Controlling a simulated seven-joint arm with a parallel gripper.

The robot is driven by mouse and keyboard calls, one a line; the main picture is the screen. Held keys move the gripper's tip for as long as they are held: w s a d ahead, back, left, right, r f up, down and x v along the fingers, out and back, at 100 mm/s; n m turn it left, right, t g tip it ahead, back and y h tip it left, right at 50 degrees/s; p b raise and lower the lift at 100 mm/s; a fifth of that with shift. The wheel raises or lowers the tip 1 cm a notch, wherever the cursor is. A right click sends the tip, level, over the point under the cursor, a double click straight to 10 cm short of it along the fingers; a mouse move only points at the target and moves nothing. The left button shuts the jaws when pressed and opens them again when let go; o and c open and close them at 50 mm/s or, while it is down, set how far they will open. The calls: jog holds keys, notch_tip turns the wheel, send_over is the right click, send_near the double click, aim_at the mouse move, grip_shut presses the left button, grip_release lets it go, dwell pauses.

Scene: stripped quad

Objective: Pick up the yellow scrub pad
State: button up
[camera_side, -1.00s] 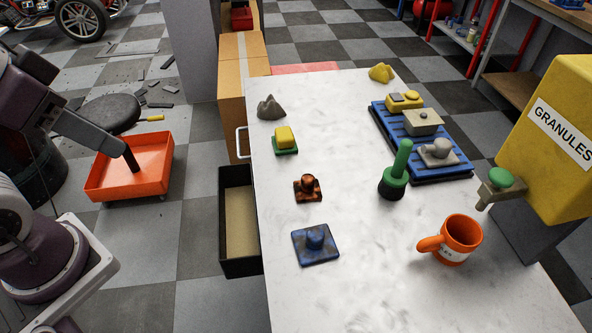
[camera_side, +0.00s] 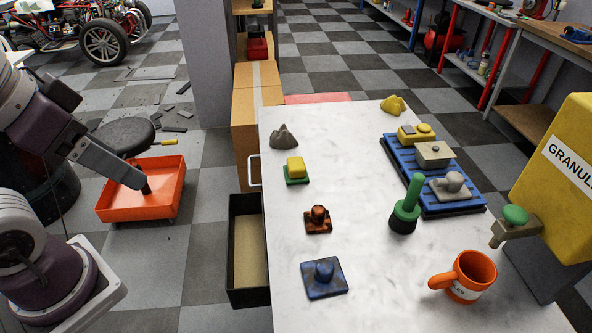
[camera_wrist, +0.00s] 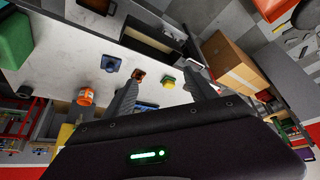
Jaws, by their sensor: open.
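The yellow scrub pad (camera_side: 296,166) is a small yellow block with a green base, lying on the white worktop near its left edge. In the wrist view the pad (camera_wrist: 169,81) is small and far off, appearing between the finger tips. My gripper (camera_wrist: 160,74) is open and empty, its two dark fingers spread wide. It is well apart from the pad. In the side view my arm is at the left, off the worktop, and the fingers cannot be made out clearly.
A grey lump (camera_side: 284,137) lies behind the pad, and a brown knobbed block (camera_side: 318,219) and a blue knobbed block (camera_side: 324,278) lie in front. A green-handled tool (camera_side: 406,205), blue rack (camera_side: 464,197) and orange mug (camera_side: 470,277) stand further right. An open drawer (camera_side: 233,290) juts out left.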

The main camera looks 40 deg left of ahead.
jog(key=w+r+n+g+h, duration=0.2)
jog(key=w+r+n, duration=0.15)
jog(key=w, duration=0.65)
jog(key=n+g+y, duration=0.2)
jog(key=n+g, duration=0.1)
jog(key=n, duration=0.3)
send_over(296, 163)
notch_tip(296, 163, down, 19)
jog(key=shift+g, duration=0.3)
jog(key=f, duration=0.4)
jog(key=shift+w+d, duration=0.25)
jog(key=shift+d, duration=0.1)
jog(key=f, duration=0.7)
jog(key=shift+s+a+f, duration=0.1)
jog(key=shift+s+a, duration=0.05)
jog(key=shift+a, duration=0.25)
grip_shut()
